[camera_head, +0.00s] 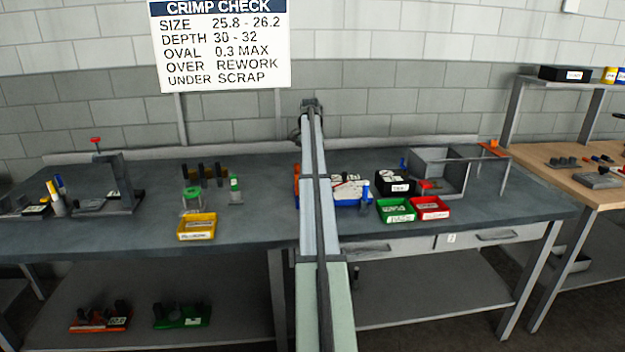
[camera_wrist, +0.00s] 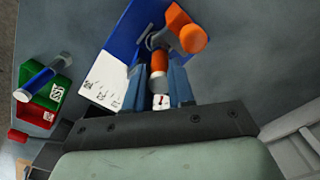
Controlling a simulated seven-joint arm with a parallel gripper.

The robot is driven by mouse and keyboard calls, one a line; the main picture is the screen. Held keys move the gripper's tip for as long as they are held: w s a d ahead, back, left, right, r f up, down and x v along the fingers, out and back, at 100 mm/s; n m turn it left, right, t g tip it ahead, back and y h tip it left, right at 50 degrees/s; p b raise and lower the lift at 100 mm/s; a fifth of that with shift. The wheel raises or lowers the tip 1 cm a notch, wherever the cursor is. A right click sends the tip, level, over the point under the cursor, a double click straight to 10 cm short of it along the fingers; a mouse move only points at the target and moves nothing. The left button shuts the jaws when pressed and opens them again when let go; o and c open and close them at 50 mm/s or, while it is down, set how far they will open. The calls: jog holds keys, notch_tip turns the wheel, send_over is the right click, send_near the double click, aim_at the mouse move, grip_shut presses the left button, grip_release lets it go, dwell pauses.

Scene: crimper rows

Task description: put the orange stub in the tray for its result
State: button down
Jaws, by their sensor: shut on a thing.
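In the wrist view my gripper (camera_wrist: 157,78) is shut on an orange stub (camera_wrist: 159,60), with a grey band and a white end marked in red. A larger orange piece (camera_wrist: 187,30) lies just beyond it; whether they touch I cannot tell. Beneath is a blue tray (camera_wrist: 130,30) with a white card. In the head view my arm hides the gripper and stub. A green tray (camera_head: 397,217) and a red tray (camera_head: 430,214) stand side by side to the right of the arm, and a yellow tray (camera_head: 196,236) to the left. Their labels are too small to read.
The wall sign (camera_head: 220,45) gives size 25.8 - 26.2, depth 30 - 32, oval 0.3 max, over rework, under scrap. A black box (camera_head: 398,183) and grey open bin (camera_head: 438,172) stand behind the green and red trays. The bench between the yellow tray and arm is clear.

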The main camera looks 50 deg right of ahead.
jog(key=shift+r, duration=3.65)
jog(key=shift+d, duration=0.1)
jog(key=shift+s+d+r, duration=0.2)
jog(key=shift+d+r, duration=0.1)
jog(key=s+d+r, duration=0.1)
jog(key=s+d, duration=0.6)
jog(key=s, duration=0.7)
jog(key=s+d+r+m, duration=0.1)
jog(key=s+d, duration=0.6)
jog(key=s, duration=0.7)
jog(key=s+d+r, duration=0.1)
jog(key=s+d, duration=0.6)
jog(key=s, duration=0.8)
notch_tip(320, 180, down, 14)
jog(key=shift+s+r, duration=0.15)
jog(key=shift+s, duration=0.05)
